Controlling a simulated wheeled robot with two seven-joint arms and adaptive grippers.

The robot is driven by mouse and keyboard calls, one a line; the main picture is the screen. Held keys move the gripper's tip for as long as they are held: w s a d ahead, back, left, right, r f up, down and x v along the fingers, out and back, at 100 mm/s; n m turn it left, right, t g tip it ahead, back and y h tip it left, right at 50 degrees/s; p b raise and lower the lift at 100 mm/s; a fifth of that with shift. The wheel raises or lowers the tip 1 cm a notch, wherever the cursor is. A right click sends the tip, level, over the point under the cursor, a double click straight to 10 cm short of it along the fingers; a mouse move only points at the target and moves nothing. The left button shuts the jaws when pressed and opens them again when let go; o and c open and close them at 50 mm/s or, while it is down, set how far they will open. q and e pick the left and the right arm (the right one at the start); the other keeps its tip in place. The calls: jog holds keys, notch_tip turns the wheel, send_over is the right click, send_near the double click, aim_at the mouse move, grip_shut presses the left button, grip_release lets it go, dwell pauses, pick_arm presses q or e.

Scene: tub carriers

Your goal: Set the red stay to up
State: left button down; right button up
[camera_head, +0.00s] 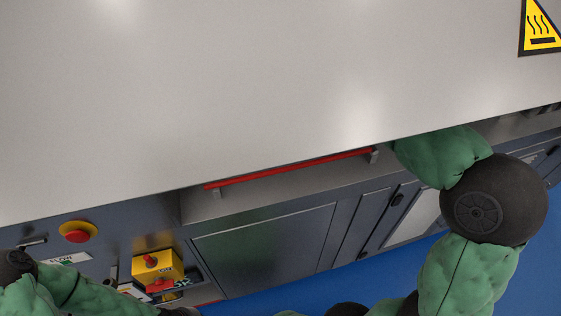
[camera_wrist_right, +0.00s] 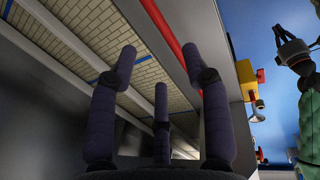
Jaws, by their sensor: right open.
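The red stay, which I take to be the long red bar (camera_head: 290,168), lies along the lower edge of the large grey panel (camera_head: 250,90). Small grey brackets show near its ends. In the right wrist view the red bar (camera_wrist_right: 163,27) runs down from the top, beyond my fingers. My right gripper (camera_wrist_right: 168,70) is open and empty, its fingers spread below and beside the bar without clear contact. In the head view this gripper is hidden behind the panel. My left gripper (camera_wrist_right: 280,37) shows at the right of the wrist view; its jaw opening is unclear.
A yellow box (camera_head: 170,262) with red controls and a red stop button (camera_head: 78,236) on yellow sit at the lower left. Dark cabinet doors (camera_head: 265,250) lie below the bar. A heat warning sign (camera_head: 541,30) is at the upper right. Blue floor (camera_head: 290,290) is below.

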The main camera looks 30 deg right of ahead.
aim_at(283, 168)
jog(key=f+b, duration=0.1)
jog(key=f, duration=0.2)
jog(key=w+f+b, duration=0.1)
jog(key=f, duration=0.2)
jog(key=f+b, duration=0.1)
jog(key=f, duration=0.1)
jog(key=shift+w+d+f, duration=0.2)
jog(key=shift+w+f, duration=0.15)
jog(key=shift+f, duration=0.05)
grip_shut()
